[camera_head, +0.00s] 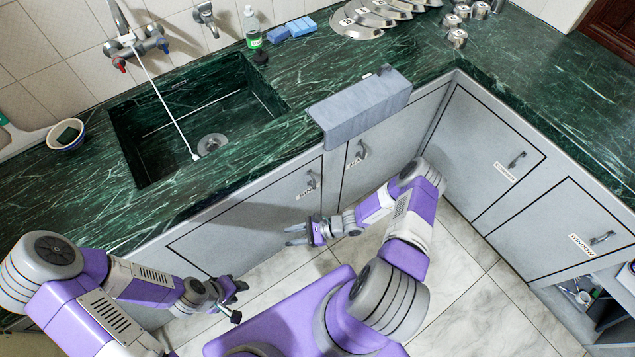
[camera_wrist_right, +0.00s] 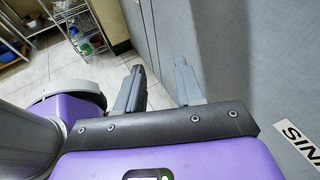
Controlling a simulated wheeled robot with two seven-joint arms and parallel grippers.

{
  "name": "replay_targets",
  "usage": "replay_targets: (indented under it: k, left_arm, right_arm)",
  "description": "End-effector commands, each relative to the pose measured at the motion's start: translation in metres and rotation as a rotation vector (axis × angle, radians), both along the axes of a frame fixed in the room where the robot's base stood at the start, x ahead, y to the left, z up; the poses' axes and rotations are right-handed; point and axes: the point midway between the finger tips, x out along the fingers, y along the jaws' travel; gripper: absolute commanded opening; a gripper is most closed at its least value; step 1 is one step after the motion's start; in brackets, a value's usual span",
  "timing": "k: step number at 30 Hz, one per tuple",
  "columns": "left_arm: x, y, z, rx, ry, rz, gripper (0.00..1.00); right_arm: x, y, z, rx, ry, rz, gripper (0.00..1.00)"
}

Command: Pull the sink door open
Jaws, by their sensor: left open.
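The sink door (camera_head: 238,228) is a grey cabinet panel under the green counter, and it looks closed. Its metal handle (camera_head: 311,182) is at the upper right, above a small label. My right gripper (camera_head: 288,236) is below and a little left of the handle, close to the door front. In the right wrist view its two fingers (camera_wrist_right: 158,92) are apart with nothing between them; the sink door's label (camera_wrist_right: 298,143) shows at the right edge. The handle is not seen there. My left gripper (camera_head: 238,300) is open and empty, lower left, away from the handle.
A grey cloth (camera_head: 360,108) hangs over the counter edge above the adjoining door (camera_head: 350,155). The basin (camera_head: 195,120) lies in the green counter (camera_head: 290,85). Other grey doors (camera_head: 490,145) run along the right. The tiled floor (camera_head: 455,260) is clear.

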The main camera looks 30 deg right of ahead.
Motion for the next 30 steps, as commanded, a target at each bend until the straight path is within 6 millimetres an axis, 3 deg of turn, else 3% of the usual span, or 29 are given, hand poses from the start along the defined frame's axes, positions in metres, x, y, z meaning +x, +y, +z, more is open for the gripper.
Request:
replay_targets:
  k: [3, 6, 9, 11, 14, 24, 30]
  left_arm:
    - [0.000, 0.000, 0.008, 0.000, 0.000, 0.000, 0.43]
    - [0.000, 0.000, 0.012, 0.000, 0.000, 0.000, 0.43]
    - [0.000, 0.000, 0.013, 0.000, -0.001, 0.000, 0.43]
    - [0.000, 0.000, 0.013, 0.000, -0.001, 0.000, 0.43]
    - [0.000, 0.000, 0.012, 0.000, -0.001, 0.000, 0.43]
    - [0.000, 0.000, 0.005, 0.000, -0.001, 0.000, 0.43]
    - [0.000, 0.000, 0.004, 0.000, -0.001, 0.000, 0.43]
  right_arm:
    - [0.039, -0.070, -0.001, 0.165, -0.045, -0.395, 0.37]
    - [0.052, -0.127, -0.002, 0.240, -0.107, -0.643, 0.37]
    - [0.053, -0.167, -0.003, 0.277, -0.155, -0.800, 0.37]
    - [0.054, -0.180, -0.004, 0.286, -0.174, -0.851, 0.37]
    - [0.060, -0.187, -0.004, 0.294, -0.189, -0.884, 0.37]
    - [0.109, -0.172, -0.004, 0.293, -0.186, -0.879, 0.37]
    - [0.124, -0.169, -0.004, 0.292, -0.184, -0.880, 0.37]
